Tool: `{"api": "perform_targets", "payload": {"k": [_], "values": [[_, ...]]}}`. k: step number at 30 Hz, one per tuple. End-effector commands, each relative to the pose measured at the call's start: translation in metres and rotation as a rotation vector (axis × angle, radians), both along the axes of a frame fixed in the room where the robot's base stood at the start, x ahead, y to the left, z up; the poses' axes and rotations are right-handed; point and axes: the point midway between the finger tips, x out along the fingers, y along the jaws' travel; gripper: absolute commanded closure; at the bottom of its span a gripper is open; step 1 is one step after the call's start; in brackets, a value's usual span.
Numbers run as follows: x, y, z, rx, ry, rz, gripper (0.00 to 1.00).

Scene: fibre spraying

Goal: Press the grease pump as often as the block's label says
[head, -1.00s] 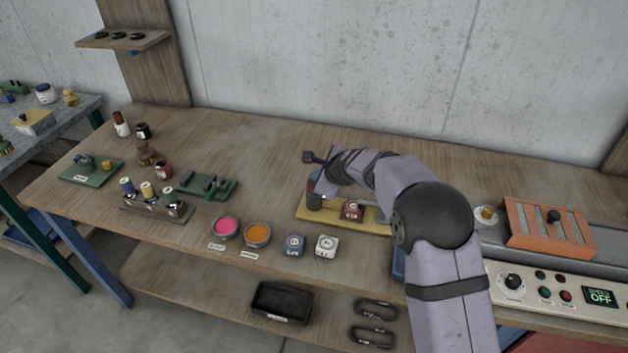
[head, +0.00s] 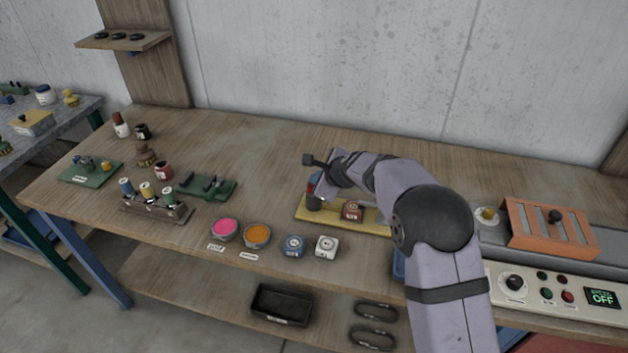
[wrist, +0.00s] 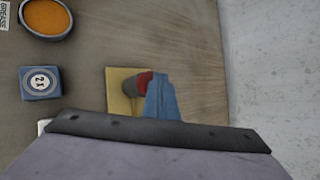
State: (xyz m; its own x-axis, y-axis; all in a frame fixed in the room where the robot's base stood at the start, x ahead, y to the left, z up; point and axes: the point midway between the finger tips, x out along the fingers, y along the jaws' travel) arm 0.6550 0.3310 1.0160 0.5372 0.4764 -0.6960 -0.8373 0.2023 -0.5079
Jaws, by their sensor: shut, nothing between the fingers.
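The grease pump (head: 314,203), a dark grey cylinder with a red top, stands at the left end of a yellow board (head: 374,228). It also shows in the wrist view (wrist: 131,87), partly covered by my fingers. A red block (head: 352,211) with a pale label sits on the board right of the pump; its label is too small to read surely. My gripper (head: 313,184) has blue fingers, shut and empty, pointing down just above the pump. In the wrist view the fingers (wrist: 161,100) overlap the red top; whether they touch it I cannot tell.
A blue dial block (head: 292,246), a white dial block (head: 326,246), and pink (head: 225,229) and orange (head: 257,235) bowls stand in front. A spool rack (head: 157,208) is left. An orange slotted box (head: 548,228) and control panel reading OFF (head: 601,297) are right.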

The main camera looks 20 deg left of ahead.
Motion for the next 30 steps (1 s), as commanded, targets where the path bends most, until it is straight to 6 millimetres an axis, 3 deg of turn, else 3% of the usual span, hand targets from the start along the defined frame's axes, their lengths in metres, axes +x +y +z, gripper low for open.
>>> {"api": "perform_targets", "payload": {"k": [5,21,30], "values": [[-0.001,0.000,0.000,-0.002,0.004,0.001,1.00],[-0.001,0.000,0.028,-0.001,0.003,0.001,1.00],[0.000,0.000,0.031,-0.001,0.001,0.000,1.00]]}}
